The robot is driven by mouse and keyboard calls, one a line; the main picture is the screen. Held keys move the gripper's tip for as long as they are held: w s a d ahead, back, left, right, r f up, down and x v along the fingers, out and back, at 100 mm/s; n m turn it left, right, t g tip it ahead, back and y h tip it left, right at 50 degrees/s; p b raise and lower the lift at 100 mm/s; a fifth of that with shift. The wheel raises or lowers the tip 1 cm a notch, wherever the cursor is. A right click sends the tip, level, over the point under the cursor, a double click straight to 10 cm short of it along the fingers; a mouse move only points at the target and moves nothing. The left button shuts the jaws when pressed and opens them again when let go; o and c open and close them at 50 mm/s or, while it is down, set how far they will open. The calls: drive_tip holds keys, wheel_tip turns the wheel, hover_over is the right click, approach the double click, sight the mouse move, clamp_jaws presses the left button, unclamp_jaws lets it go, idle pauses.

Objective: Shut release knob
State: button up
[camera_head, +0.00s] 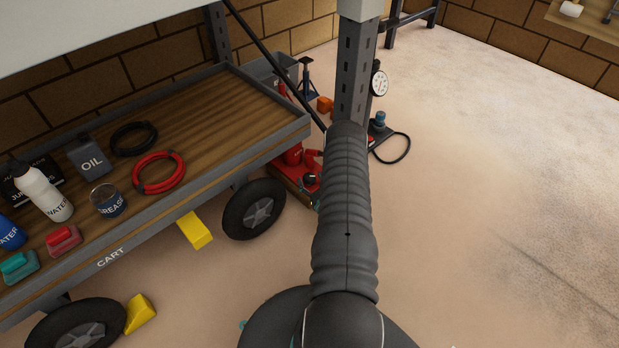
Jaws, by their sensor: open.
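No part is clearly recognisable as the release knob. A red piece of equipment (292,156) stands low on the floor behind the cart's right end, partly covered by my arm. A small dark round part (310,181) shows on or in front of it, too small to identify. Right of the post, a small unit with a blue top (380,119) stands on the floor with a black hose looping from it. My dark arm rises through the middle of the view toward the post. Its far end and my gripper are hidden behind the arm's own links.
A wooden-topped cart (215,103) fills the left, carrying bottles, an oil can and red and black coils. Yellow chocks (195,230) sit by its wheels. A grey perforated post (353,70) stands ahead, with a round gauge (379,83) beside it. The floor at right is clear.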

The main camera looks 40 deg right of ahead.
drive_tip(key=v, duration=1)
drive_tip(key=shift+s+a, duration=0.2)
